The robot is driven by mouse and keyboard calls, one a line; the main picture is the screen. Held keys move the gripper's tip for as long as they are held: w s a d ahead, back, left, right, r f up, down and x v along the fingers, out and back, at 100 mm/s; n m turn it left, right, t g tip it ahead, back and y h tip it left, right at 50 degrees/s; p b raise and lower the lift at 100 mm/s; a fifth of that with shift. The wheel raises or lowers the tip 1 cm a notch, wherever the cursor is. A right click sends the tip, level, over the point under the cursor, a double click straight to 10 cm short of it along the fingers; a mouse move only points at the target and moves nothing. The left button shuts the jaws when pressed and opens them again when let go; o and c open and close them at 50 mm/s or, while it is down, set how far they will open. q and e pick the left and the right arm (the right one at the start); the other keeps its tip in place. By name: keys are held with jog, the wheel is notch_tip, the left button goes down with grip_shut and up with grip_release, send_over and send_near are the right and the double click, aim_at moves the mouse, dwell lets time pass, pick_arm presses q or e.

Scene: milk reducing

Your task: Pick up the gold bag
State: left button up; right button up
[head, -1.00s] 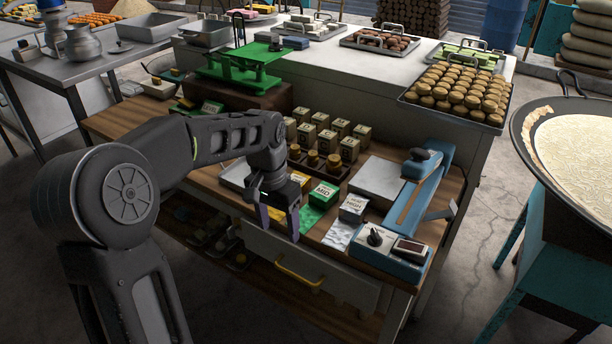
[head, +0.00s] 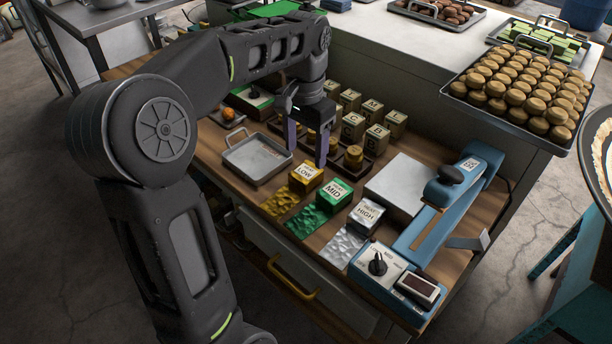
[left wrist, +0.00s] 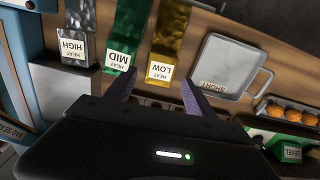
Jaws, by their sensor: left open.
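The gold bag (head: 281,202) lies flat on the wooden counter, in front of a yellow block labelled LOW (head: 306,176). It also shows in the left wrist view (left wrist: 170,30), at the top middle, with its LOW block (left wrist: 163,68) nearer the fingers. My left gripper (head: 309,157) is open and empty, with its purple fingers pointing down above the counter, behind the LOW block. In the left wrist view the fingertips (left wrist: 156,84) show on either side of the LOW block. My right gripper is not in view.
A green bag (head: 306,220) with a MID block and a silver bag (head: 342,247) with a HIGH block lie to the right. A metal tray (head: 257,158) is at the left. A blue sealer (head: 450,200) stands at the right. Several gold boxes stand behind.

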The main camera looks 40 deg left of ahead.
aim_at(304, 173)
pick_arm(q)
jog(key=shift+f, duration=1.3)
jog(key=shift+s+a+f+p, duration=0.15)
jog(key=shift+f+p, duration=0.35)
jog(key=shift+f, duration=2.15)
jog(key=shift+c, duration=0.2)
jog(key=c, duration=1.1)
jog(key=shift+r, duration=0.15)
jog(key=shift+c, duration=0.2)
notch_tip(304, 173, up, 10)
jog(key=shift+f+b, duration=0.1)
jog(key=shift+b, duration=0.2)
